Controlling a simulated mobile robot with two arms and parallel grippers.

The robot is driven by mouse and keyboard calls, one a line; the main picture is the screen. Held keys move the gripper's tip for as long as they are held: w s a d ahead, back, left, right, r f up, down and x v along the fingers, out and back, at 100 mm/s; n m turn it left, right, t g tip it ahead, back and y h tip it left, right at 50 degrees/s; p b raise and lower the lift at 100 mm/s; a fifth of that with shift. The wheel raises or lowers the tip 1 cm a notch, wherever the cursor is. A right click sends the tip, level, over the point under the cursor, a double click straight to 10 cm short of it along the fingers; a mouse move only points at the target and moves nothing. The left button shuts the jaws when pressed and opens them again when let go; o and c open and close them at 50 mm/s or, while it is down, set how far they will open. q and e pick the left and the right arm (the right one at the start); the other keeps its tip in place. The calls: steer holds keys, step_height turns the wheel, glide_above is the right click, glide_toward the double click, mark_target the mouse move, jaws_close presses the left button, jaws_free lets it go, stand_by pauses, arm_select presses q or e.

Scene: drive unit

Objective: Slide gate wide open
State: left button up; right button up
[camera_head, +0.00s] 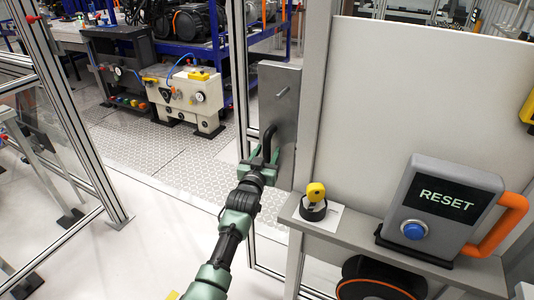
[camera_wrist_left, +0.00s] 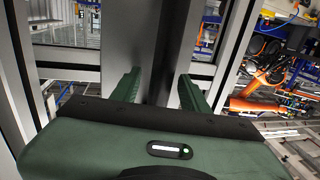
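The gate's metal edge (camera_head: 241,75) stands upright left of the wide grey post. A grey plate (camera_head: 284,105) with a dark loop handle (camera_head: 269,143) is beside it. My left gripper (camera_head: 262,165) is at the handle's lower part, its arm reaching up from the bottom. In the left wrist view, its two green fingers (camera_wrist_left: 160,82) are apart, with a dark upright bar (camera_wrist_left: 163,60) between them. I cannot tell if they touch it. A broad gap shows between the gate edge and the left frame (camera_head: 82,120). My right gripper is not in view.
Grey and cream machine units (camera_head: 188,94) stand beyond the gap. The patterned floor (camera_head: 160,150) before them is clear.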

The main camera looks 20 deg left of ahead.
arm_select(q)
steer(key=shift+s, duration=0.2)
steer(key=s, duration=0.7)
steer(key=shift+s+d+b, duration=0.15)
steer(key=shift+d+b, duration=0.3)
steer(key=shift+f, duration=0.1)
